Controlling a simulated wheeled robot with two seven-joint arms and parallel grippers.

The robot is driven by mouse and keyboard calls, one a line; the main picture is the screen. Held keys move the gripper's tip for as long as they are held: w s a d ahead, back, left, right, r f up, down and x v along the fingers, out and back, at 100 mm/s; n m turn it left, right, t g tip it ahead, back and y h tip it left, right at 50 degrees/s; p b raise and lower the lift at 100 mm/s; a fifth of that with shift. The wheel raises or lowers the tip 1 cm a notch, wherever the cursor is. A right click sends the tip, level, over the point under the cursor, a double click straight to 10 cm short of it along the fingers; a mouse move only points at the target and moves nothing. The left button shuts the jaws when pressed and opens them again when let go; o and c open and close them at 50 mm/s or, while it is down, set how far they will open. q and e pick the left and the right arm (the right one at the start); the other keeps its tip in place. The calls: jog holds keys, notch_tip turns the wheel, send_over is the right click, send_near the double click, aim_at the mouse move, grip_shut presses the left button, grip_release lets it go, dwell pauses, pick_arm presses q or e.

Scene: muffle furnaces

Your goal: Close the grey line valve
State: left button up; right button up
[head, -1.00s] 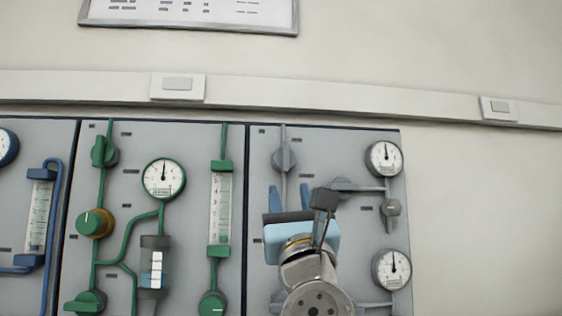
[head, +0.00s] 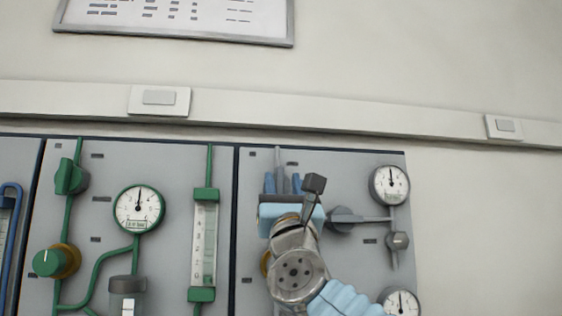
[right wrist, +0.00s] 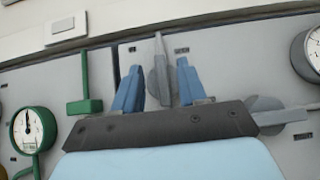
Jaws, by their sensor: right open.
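The grey line valve (right wrist: 160,72) shows in the right wrist view as a grey lever handle, standing about upright, on a round grey body. My right gripper (head: 282,178) is open, its blue fingers pointing at the grey panel. In the right wrist view, one finger is on each side of the handle, with gaps visible, so the open gripper (right wrist: 159,66) straddles it without gripping. How deep the fingers reach is unclear. My left gripper is not in view.

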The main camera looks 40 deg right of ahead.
aim_at(280, 173)
jog(key=shift+p+x, duration=0.6)
jog(key=shift+x, duration=0.95)
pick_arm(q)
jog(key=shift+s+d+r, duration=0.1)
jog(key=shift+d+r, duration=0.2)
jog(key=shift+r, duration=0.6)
pick_arm(e)
jog(key=shift+c, duration=0.4)
grip_shut()
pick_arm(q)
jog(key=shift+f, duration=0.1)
